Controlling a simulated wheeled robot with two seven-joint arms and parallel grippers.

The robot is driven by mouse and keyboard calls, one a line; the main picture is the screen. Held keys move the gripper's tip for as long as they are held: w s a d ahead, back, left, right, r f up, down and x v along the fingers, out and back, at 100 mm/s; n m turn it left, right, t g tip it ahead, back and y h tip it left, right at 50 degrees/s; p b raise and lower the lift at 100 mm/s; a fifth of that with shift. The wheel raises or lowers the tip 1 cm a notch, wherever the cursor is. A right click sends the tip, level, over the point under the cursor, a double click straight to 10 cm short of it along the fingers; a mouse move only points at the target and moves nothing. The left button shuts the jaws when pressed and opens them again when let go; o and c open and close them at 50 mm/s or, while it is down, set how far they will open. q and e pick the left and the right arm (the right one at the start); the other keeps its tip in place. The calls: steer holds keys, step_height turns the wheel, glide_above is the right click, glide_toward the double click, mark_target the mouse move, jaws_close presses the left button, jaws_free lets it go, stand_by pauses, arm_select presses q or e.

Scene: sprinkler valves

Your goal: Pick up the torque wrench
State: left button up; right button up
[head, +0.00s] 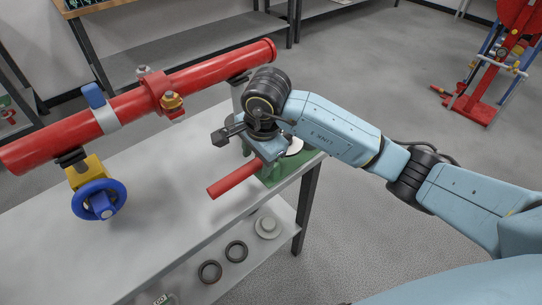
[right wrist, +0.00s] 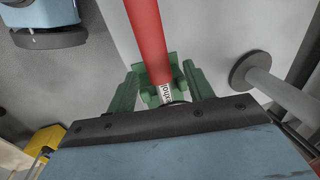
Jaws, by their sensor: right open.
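The torque wrench shows as a red bar-like handle (head: 232,177) that sticks out over the bench top, with its other end at a green holder (head: 275,170) on the bench's right end. The wrench's far end is hidden by my gripper. My left gripper is not in view.
A red pipe (head: 210,75) with a blue handwheel valve (head: 98,200) runs above the grey bench top (head: 160,235). Black rings (head: 210,271) and a pale disc (head: 268,226) lie on the lower shelf. A red stand (head: 480,105) is at the back right.

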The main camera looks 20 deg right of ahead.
steer(key=shift+w+a+f, duration=0.1)
steer(key=shift+f, duration=0.6)
steer(key=shift+w+a+f, duration=0.1)
steer(key=shift+f, duration=0.6)
jaws_close()
steer(key=shift+r, duration=0.1)
